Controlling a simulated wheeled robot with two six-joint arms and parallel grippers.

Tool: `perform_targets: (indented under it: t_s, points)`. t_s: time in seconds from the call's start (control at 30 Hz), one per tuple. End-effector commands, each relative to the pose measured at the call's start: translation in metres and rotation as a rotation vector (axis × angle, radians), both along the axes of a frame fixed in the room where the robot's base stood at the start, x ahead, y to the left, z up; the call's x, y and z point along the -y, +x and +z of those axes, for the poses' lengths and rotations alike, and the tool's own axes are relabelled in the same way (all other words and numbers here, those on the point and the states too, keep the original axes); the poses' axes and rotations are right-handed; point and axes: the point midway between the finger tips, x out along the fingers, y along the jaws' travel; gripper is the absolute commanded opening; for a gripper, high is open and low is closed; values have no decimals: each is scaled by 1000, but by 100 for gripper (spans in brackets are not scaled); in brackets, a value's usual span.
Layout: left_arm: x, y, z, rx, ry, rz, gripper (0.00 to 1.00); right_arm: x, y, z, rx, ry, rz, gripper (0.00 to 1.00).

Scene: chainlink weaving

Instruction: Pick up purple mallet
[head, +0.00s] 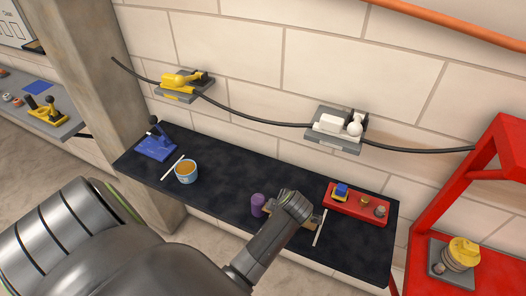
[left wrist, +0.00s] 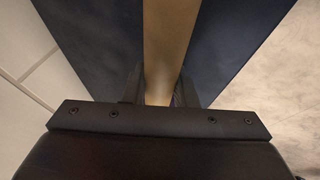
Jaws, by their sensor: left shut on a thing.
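The purple mallet lies on the dark bench top, right of the middle in the head view. Its purple head (head: 257,205) shows just left of my left gripper (head: 293,212). Part of its tan handle (head: 274,212) shows beside the gripper, which hides the rest. In the left wrist view, the tan handle (left wrist: 168,40) runs up between the jaws of my left gripper (left wrist: 159,88). The jaws are shut on the handle. I cannot tell whether the mallet is clear of the bench. My right gripper is in neither view.
The dark bench (head: 225,190) holds a blue cup (head: 187,173), a blue tool (head: 155,147), white sticks and a red tray (head: 345,205) with small parts. A cable links yellow (head: 180,82) and white (head: 335,124) wall units. A red frame (head: 425,215) stands right.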

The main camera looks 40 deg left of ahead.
Motion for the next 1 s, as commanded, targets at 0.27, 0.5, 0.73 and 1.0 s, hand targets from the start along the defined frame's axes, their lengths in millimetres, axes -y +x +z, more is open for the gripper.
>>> perform_targets:
  t_s: [0.27,0.5,0.73,1.0]
  points:
    - [0,2,11,5,2,-1,0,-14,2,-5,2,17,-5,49]
    - [0,2,50,8,1,1,0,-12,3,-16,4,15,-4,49]
    - [0,2,87,7,2,-1,0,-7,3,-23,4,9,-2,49]
    - [0,1,101,2,2,0,0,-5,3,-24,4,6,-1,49]
